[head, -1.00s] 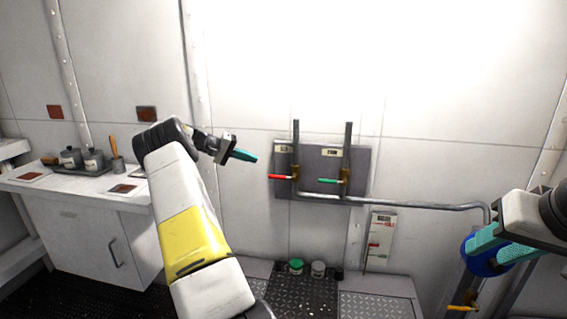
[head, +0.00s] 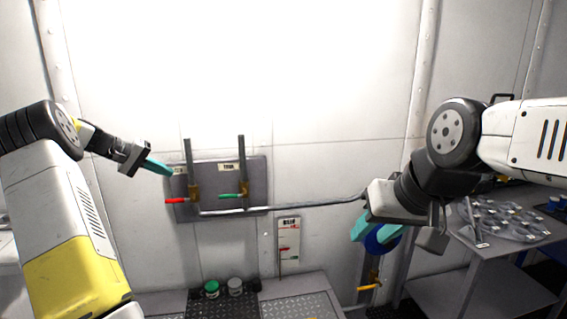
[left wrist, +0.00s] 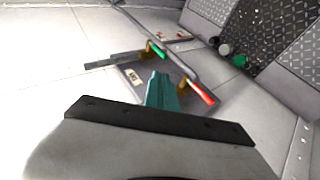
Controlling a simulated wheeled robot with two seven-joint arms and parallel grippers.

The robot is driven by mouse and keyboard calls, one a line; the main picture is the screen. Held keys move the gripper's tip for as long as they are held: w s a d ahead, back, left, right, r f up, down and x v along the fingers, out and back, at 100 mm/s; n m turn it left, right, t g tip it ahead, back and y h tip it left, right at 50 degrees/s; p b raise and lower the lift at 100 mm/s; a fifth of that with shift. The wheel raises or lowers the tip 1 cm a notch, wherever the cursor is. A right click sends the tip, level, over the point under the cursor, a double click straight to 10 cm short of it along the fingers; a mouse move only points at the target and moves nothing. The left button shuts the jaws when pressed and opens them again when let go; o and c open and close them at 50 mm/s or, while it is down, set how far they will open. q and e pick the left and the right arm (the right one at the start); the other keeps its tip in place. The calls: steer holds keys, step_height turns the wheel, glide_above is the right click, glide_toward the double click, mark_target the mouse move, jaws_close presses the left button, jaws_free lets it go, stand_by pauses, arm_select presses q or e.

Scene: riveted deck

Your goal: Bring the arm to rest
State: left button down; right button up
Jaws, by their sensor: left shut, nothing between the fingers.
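My left gripper (head: 160,166) has teal fingers that are shut and empty. In the head view it is at the left, just left of the wall panel with the red lever. In the left wrist view its shut fingers (left wrist: 163,92) show in front of that panel. My right gripper (head: 376,232) is at the right of the head view, pointing down. Its teal fingers are on either side of a blue round part (head: 382,240). Whether they touch it is hidden.
The wall panel (head: 254,172) carries a red lever (head: 177,201) and a green lever (head: 229,196) on pipes. A labelled plate (head: 289,238) hangs below. A green-topped can (head: 211,288) and a grey can (head: 235,286) stand low. A grey table (head: 507,254) with parts is at right.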

arm_select(q)
steer(key=s+d+r+m+g+y, duration=0.1)
steer(key=s+d+r, duration=0.25)
steer(key=d, duration=0.25)
steer(key=s+d+r+m+y, duration=0.1)
steer(key=s+d+r+y, duration=0.1)
steer(key=s+d, duration=0.4)
steer(key=s+d+r+m+g+y, duration=0.1)
steer(key=s+d+r, duration=0.25)
steer(key=d, duration=0.35)
steer(key=s+d+f, duration=0.1)
steer(key=s+d, duration=0.1)
steer(key=s, duration=0.6)
steer(key=s+d+f+m+t+y, duration=0.1)
steer(key=s+d+f, duration=0.1)
steer(key=s, duration=0.6)
steer(key=s+d+f+m+y, duration=0.1)
steer(key=s+d, duration=0.2)
steer(key=s, duration=0.4)
steer(key=shift+s+d+f+t, duration=0.25)
steer(key=shift+s+d+t, duration=0.05)
steer(key=shift+s+t, duration=0.1)
